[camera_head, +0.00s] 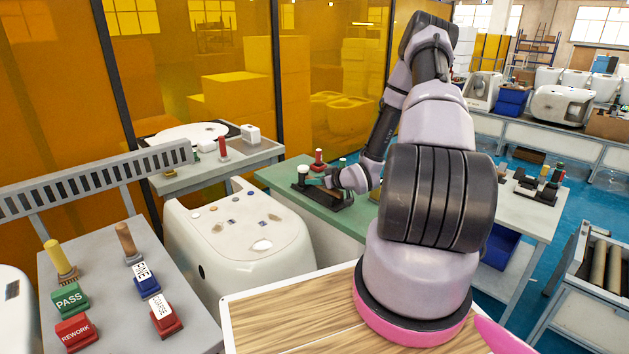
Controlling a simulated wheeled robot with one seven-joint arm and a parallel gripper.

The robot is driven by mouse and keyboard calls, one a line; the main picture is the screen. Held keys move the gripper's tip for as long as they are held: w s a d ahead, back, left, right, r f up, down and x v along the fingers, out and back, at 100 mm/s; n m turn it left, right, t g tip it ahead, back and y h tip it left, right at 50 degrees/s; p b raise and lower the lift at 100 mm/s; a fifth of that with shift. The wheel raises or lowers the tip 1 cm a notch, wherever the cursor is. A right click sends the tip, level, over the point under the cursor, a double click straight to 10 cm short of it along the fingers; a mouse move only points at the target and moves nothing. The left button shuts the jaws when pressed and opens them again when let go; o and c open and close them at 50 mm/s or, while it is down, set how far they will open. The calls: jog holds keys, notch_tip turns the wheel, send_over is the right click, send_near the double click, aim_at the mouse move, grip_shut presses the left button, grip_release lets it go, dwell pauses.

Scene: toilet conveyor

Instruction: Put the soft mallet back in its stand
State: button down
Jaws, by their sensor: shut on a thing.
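My gripper (329,181) is small in the view, over the green-topped bench (287,176) in the middle. It is shut on a slim thing that reaches left to a pale, light-topped head (304,171); this looks like the soft mallet. The head is just above or at a dark stand (322,198) on the bench. I cannot tell whether mallet and stand touch. My wrist and fingers hide part of the handle and stand.
A red-topped tool (318,158) stands behind the gripper. A white toilet body (238,232) is to the left. The grey table (110,285) holds stamps marked PASS, FINE, COARSE and REWORK. Dark fixtures stand on the white bench (515,212) at right.

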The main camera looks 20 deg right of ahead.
jog(key=c, duration=0.6)
grip_release()
jog(key=v, duration=1.1)
jog(key=shift+w, duration=0.1)
